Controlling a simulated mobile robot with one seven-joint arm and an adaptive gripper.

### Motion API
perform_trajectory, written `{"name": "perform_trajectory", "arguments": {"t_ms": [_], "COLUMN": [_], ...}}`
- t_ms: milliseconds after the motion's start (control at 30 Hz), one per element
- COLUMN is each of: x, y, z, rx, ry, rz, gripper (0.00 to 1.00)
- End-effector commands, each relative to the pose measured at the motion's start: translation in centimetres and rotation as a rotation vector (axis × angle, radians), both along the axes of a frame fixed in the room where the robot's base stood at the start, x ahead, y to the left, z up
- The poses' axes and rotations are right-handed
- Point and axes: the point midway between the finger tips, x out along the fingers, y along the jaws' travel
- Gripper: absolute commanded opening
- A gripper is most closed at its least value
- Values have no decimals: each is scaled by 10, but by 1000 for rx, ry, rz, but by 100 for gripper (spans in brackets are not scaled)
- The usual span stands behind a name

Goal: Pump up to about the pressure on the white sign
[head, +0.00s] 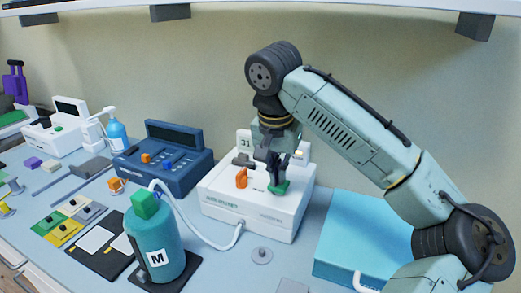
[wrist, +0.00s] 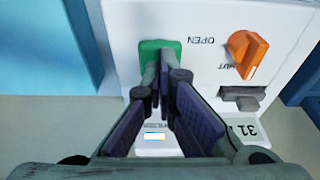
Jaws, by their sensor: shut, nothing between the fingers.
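The white pump unit (head: 262,212) stands on the bench under my gripper (head: 275,176). Its green button (head: 281,188) is right below the fingertips; it also shows in the wrist view (wrist: 150,46). My gripper's fingers (wrist: 160,76) are shut and empty, tips at the button; whether they press it I cannot tell. An orange knob (wrist: 245,50) sits between OPEN and partly covered SHUT lettering, its white mark on the SHUT side. The white sign (wrist: 243,128) reads 31. A small lit display (wrist: 155,136) is partly hidden by my gripper. A white hose (head: 205,238) runs to a teal cuff (head: 153,240) marked M.
A blue console (head: 165,160) stands left of the pump unit. A light blue box (head: 355,228) is close on its right. A grey disc (head: 262,256) lies in front. A pump bottle (head: 116,134) and several small items fill the left bench.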

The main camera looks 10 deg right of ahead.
Motion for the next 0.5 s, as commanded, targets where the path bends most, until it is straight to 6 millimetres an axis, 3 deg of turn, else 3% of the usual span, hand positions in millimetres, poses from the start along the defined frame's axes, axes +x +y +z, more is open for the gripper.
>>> {"name": "perform_trajectory", "arguments": {"t_ms": [167, 500], "x": [0, 0], "y": [0, 0], "z": [3, 28], "rx": [0, -1], "ry": [4, 3], "rz": [0, 0], "gripper": [0, 0]}}
